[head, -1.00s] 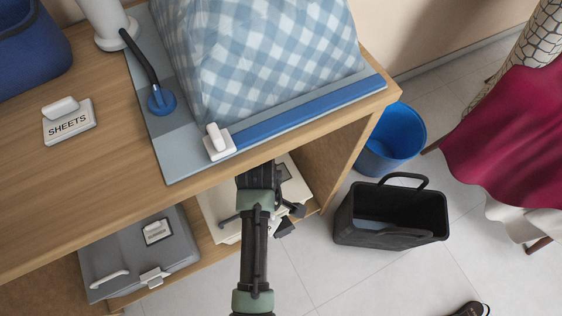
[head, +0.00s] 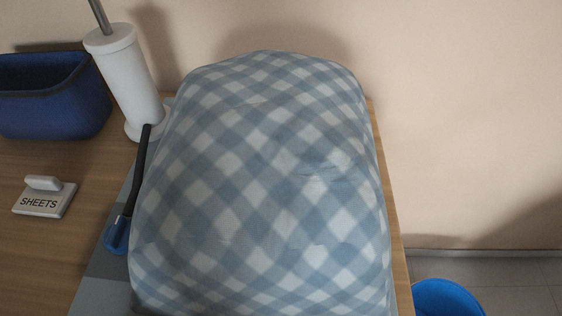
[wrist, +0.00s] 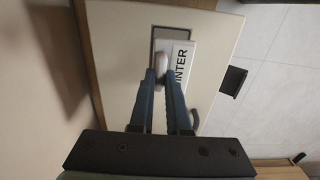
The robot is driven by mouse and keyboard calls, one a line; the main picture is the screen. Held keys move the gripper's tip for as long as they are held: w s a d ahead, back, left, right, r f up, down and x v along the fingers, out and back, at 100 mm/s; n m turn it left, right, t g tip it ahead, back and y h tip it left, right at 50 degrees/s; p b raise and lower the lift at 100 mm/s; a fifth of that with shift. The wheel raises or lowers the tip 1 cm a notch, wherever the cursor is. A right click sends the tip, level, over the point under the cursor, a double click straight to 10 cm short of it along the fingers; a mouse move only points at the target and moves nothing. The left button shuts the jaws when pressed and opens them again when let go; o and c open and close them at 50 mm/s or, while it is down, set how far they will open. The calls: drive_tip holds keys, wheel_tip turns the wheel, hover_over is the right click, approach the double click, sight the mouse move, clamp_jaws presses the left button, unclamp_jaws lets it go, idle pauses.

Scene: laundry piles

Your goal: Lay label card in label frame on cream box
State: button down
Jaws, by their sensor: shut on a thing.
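In the wrist view my gripper (wrist: 161,80) is shut on the pale knob of a white label card (wrist: 182,60), whose visible letters read "INTER". The cream box (wrist: 122,48) lies beneath it, its flat top filling the middle of the view. A grey label frame (wrist: 172,32) shows on that top beyond the card. The card overlaps part of the frame and looks offset to the right of it. I cannot tell whether it touches the box or hovers above it. The fingers hide part of the card. The head view shows neither the gripper nor the cream box.
In the head view a large checked bundle (head: 265,185) fills the tabletop. A SHEETS card (head: 45,203), a blue bin (head: 55,105) and a white holder (head: 125,80) stand to its left. A blue bucket (head: 447,298) is low at the right. Wooden shelf edging (wrist: 88,65) borders the box's left.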

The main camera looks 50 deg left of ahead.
wheel_tip(320, 180, down, 5)
drive_tip(key=shift+f+b, duration=0.1)
drive_tip(key=shift+b, duration=1.1)
drive_tip(key=c, duration=1.3)
unclamp_jaws()
drive_tip(key=shift+f, duration=0.1)
drive_tip(key=shift+c, duration=0.2)
drive_tip(key=o, duration=0.5)
drive_tip(key=shift+c, duration=0.2)
wheel_tip(320, 180, up, 12)
drive_tip(key=p, duration=0.6)
drive_tip(key=shift+r, duration=0.2)
